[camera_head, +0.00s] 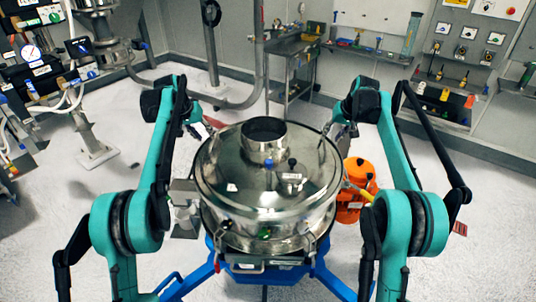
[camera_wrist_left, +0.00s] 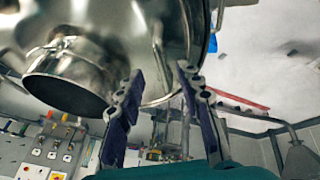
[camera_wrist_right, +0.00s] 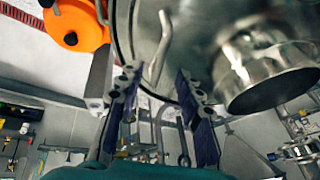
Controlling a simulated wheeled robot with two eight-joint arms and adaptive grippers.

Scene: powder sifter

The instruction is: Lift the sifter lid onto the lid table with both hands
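The steel sifter (camera_head: 265,225) stands in the middle of the head view, with its round lid (camera_head: 228,175) on top. The lid has a wide short pipe neck (camera_head: 265,143). My left gripper (camera_head: 205,128) is at the lid's left rear edge; my right gripper (camera_head: 338,135) is at its right rear edge. In the left wrist view, a bent lid handle (camera_wrist_left: 158,45) shows just beyond the open left fingers (camera_wrist_left: 160,95). In the right wrist view, another handle (camera_wrist_right: 162,50) shows beyond the open right fingers (camera_wrist_right: 155,98). Neither gripper visibly holds its handle.
A steel table (camera_head: 296,46) with a lower shelf, perhaps the lid table, stands behind the sifter against the wall. An orange container (camera_head: 355,192) is close to the sifter's right. A blue frame (camera_head: 330,282) supports the sifter. Machinery stands at left; open floor lies on both sides.

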